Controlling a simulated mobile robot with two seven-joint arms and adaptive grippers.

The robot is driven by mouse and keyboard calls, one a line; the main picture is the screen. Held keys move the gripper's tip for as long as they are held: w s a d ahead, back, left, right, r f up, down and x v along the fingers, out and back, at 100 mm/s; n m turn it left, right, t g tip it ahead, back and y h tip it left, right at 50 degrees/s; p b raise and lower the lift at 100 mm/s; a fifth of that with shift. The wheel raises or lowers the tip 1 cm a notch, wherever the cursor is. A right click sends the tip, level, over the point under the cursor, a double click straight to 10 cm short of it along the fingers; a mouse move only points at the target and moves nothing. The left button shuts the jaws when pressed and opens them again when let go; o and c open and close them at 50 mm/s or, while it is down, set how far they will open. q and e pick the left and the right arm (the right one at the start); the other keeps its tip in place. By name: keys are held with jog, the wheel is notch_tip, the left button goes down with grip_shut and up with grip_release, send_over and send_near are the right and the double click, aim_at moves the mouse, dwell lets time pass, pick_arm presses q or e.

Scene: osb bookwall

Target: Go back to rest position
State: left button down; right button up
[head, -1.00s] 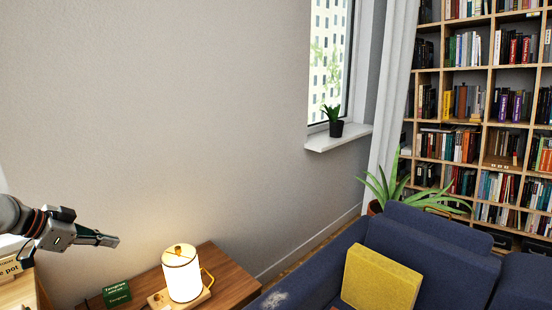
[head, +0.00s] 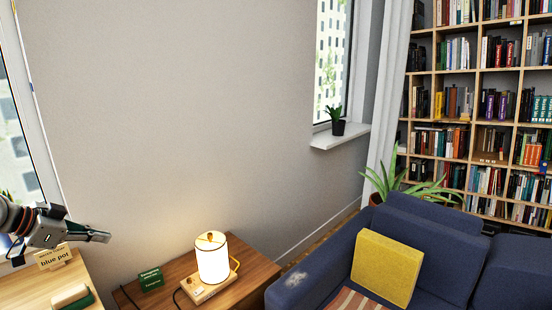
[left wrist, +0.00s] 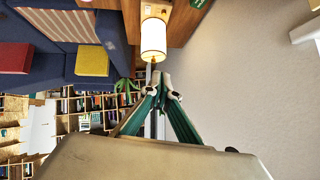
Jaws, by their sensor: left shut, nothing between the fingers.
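My left gripper (head: 98,237) comes in from the left edge of the head view, in the air over the area between the light wood surface and the lamp table. Its fingers are together and hold nothing. In the left wrist view my left gripper (left wrist: 167,80) shows its fingertips meeting, with the lit lamp (left wrist: 153,40) in the background beyond them. My right gripper is in neither view.
The lit lamp (head: 212,259) and a green box (head: 151,280) stand on a brown wood table (head: 258,271). A "blue pot" sign (head: 55,258) stands on the light wood surface at left. A blue sofa (head: 330,255) with a yellow cushion (head: 386,267) and a bookcase (head: 475,123) are at right.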

pick_arm(q)
jog(key=s+d+f, duration=0.5)
jog(key=d+f, duration=0.6)
jog(key=f, duration=0.3)
jog(key=s+d+f, duration=0.4)
jog(key=d+f, duration=0.6)
jog(key=f, duration=0.4)
jog(key=s+d+f+n+t+y+p, duration=0.1)
jog(key=s+d+f+n, duration=0.1)
jog(key=s, duration=0.8)
jog(key=s+d+f+n+t+y, duration=0.1)
jog(key=s+d+f, duration=0.3)
jog(key=s, duration=0.7)
jog(key=shift+s+d+f+n+p, duration=0.15)
jog(key=shift+d+f+n+p, duration=0.2)
jog(key=shift+d+n, duration=0.7)
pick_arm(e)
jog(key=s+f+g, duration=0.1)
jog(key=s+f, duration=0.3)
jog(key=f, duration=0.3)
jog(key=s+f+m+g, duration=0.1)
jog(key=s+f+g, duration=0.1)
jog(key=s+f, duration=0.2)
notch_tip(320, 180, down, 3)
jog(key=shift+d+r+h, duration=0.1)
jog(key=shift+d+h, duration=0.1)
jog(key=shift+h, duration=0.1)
